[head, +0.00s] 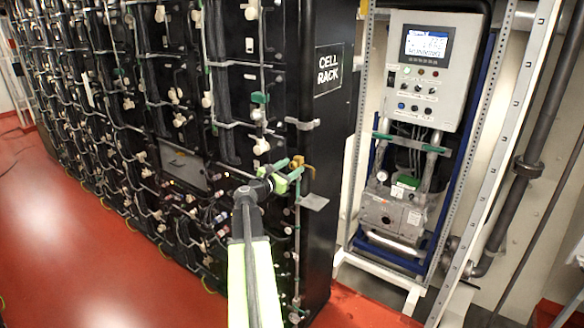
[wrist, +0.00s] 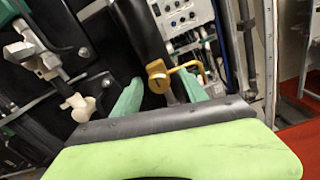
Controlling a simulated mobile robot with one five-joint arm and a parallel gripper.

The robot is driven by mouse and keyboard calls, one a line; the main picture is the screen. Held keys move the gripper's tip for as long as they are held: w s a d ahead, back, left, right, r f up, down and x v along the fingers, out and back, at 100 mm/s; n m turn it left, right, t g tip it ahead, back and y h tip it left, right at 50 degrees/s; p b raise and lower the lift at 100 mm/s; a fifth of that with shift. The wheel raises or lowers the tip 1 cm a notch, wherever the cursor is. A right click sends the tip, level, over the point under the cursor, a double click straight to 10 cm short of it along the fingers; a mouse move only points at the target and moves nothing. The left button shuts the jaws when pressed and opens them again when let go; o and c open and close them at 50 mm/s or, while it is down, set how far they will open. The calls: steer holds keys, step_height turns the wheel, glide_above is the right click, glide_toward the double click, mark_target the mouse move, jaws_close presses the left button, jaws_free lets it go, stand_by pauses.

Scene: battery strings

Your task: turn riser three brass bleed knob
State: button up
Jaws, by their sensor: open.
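A brass knob (wrist: 157,76) with a round face shows in the wrist view, between and just beyond the tips of my gripper's two green fingers. A bent brass handle (wrist: 197,70) stands to its right, by the right finger. My gripper (wrist: 160,84) is open, with nothing held between the fingers. In the head view my gripper (head: 287,177) is at the right front edge of the cell rack, close beside brass fittings (head: 304,168). I cannot tell whether a finger touches the knob. No riser number is readable.
The black cell rack (head: 335,115) fills the left, with many pipes and white valves along its front. A grey control panel (head: 430,75) stands at right. Red floor (head: 90,220) is clear in front.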

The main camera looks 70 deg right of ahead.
steer(key=c, duration=1.1)
steer(key=shift+s+d, duration=0.1)
steer(key=shift+d, duration=0.15)
steer(key=shift+a+f, duration=0.15)
steer(key=shift+m, duration=0.3)
